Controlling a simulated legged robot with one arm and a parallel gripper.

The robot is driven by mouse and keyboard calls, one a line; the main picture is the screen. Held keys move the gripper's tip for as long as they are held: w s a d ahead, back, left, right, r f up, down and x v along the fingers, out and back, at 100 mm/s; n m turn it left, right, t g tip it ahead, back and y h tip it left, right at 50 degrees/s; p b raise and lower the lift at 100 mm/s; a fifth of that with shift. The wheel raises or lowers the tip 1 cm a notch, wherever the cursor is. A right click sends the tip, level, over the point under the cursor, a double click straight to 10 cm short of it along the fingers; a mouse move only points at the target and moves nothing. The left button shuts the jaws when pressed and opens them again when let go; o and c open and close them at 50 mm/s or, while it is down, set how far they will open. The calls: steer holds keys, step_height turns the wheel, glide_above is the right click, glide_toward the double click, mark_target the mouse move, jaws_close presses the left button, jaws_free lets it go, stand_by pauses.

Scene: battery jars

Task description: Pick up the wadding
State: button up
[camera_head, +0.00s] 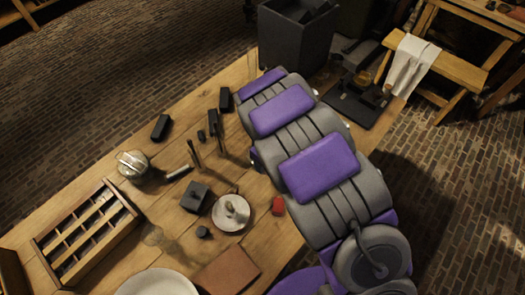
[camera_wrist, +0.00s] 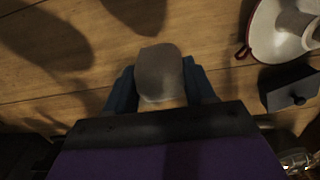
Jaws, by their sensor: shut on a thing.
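In the wrist view, a pale grey, rounded block (camera_wrist: 160,72), which I take to be the wadding, sits between the two dark blue fingers of my gripper (camera_wrist: 161,88). The fingers are shut on its sides. In the head view my own arm hides the gripper and the block.
The wooden table (camera_head: 95,205) holds a compartment tray (camera_head: 88,235), a metal pot (camera_head: 132,164), a small dark box (camera_head: 195,197) and a white dish (camera_head: 231,213). In the wrist view, a white bowl (camera_wrist: 268,40) and a dark drawer box (camera_wrist: 290,88) are at right.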

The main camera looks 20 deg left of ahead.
steer(key=s+d+p, duration=0.1)
steer(key=s+d, duration=0.4)
steer(key=s, duration=0.1)
steer(key=shift+r, duration=0.45)
steer(key=shift+s, duration=0.1)
steer(key=shift+d, duration=0.1)
steer(key=w+d+r+m, duration=0.4)
steer(key=w+d+m, duration=0.1)
steer(key=d, duration=0.4)
steer(key=w+d+r+m, duration=0.5)
steer(key=w+d, duration=0.2)
steer(key=d, duration=0.3)
steer(key=w+d+r+m, duration=0.4)
steer(key=w+d, duration=0.3)
steer(key=d, duration=0.2)
steer(key=shift+d+r+m, duration=0.15)
steer(key=shift+r+m, duration=0.25)
steer(key=shift+r, duration=0.35)
steer(key=shift+w, duration=0.25)
